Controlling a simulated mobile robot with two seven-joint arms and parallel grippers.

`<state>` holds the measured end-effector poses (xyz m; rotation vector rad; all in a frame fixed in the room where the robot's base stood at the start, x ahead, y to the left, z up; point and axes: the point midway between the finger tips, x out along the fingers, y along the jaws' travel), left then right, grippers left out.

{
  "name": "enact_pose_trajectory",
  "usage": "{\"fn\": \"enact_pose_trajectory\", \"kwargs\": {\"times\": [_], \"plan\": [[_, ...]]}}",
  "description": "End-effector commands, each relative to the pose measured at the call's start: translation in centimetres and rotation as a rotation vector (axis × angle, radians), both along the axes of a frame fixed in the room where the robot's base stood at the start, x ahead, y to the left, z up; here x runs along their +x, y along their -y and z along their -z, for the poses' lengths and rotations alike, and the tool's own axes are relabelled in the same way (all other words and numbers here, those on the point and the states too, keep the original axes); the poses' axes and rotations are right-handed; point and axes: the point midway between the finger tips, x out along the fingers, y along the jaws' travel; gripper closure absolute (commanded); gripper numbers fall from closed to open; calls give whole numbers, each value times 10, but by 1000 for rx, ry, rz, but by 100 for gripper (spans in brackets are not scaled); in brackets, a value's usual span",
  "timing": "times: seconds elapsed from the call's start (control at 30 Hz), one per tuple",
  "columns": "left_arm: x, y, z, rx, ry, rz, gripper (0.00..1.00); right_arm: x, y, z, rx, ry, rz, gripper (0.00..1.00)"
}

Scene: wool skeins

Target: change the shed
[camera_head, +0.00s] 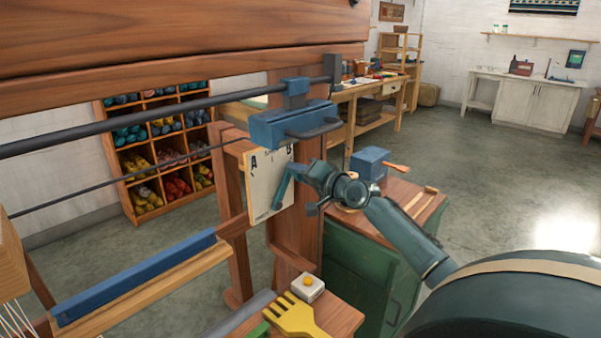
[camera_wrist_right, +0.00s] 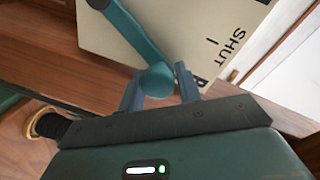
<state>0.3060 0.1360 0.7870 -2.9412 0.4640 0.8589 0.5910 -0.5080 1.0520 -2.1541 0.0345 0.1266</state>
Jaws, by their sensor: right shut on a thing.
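A pale plate (camera_head: 262,192) with the letters A and B along its top edge hangs on the wooden loom post. A teal lever (camera_head: 281,188) lies across its right part. In the right wrist view the lever (camera_wrist_right: 133,32) crosses the plate (camera_wrist_right: 205,25), which reads SHUT; another letter is partly hidden by a finger. My right gripper (camera_head: 310,172) is shut on the lever's rounded end, near the B side; its fingers (camera_wrist_right: 160,88) stand either side of that end. The lever's pivot is not clear. My left gripper is not in view.
A blue block with a handle (camera_head: 293,127) sits above the plate on a dark rail (camera_head: 150,112). Below are a yellow comb (camera_head: 295,317) and a white box with a yellow button (camera_head: 308,287). A green cabinet (camera_head: 355,270) stands close behind my right arm.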

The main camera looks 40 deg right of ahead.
Motion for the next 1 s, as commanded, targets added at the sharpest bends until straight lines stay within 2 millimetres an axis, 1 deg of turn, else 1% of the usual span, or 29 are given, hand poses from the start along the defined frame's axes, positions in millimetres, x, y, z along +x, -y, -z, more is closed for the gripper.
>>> {"fn": "enact_pose_trajectory", "kwargs": {"times": [0.03,0.33,0.37,0.53,0.57,0.83,0.93,1.0], "plan": [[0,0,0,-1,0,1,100,0,0,3,8,-9,-1,100],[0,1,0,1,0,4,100,0,0,4,11,-9,-1,100],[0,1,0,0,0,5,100,0,0,4,11,-9,-1,63],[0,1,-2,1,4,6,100,0,0,3,8,-6,-1,49],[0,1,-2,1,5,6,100,0,0,3,8,-6,-1,48],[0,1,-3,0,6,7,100,-2,0,1,6,-3,-1,48],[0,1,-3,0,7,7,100,-8,0,1,4,-4,0,48],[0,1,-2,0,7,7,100,-16,1,1,5,-4,0,48]]}}
